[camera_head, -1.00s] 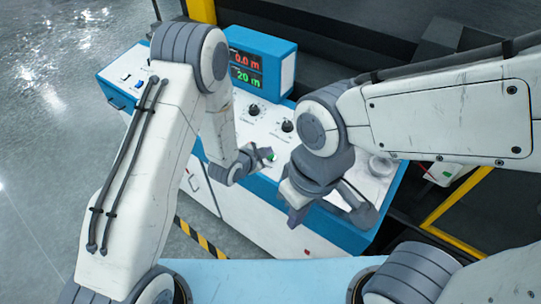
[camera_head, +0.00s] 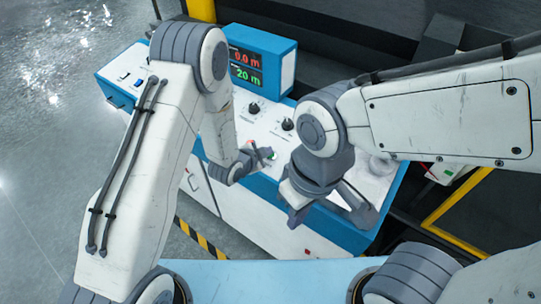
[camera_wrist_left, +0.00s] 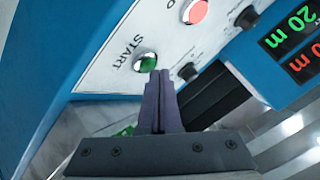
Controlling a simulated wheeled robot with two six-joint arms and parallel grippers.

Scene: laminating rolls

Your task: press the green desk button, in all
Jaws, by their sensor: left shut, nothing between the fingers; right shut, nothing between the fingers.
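The green button (camera_wrist_left: 148,63) is set in the white desk panel beside the word START. In the left wrist view, my shut left fingers (camera_wrist_left: 159,84) point at it, with the tips just at its lower right edge. I cannot tell whether they touch it. In the head view, my left gripper (camera_head: 261,156) is low over the panel, beside the green button (camera_head: 272,157), which is partly hidden. My right gripper (camera_head: 296,212) is empty and hangs near the desk's front edge. Its fingertips are hard to make out.
A red button (camera_wrist_left: 196,11) sits close to the green one. Two black knobs (camera_head: 254,109) and a blue display box (camera_head: 284,68) stand farther back. A yellow frame (camera_head: 452,205) is at the right. The floor at left is clear.

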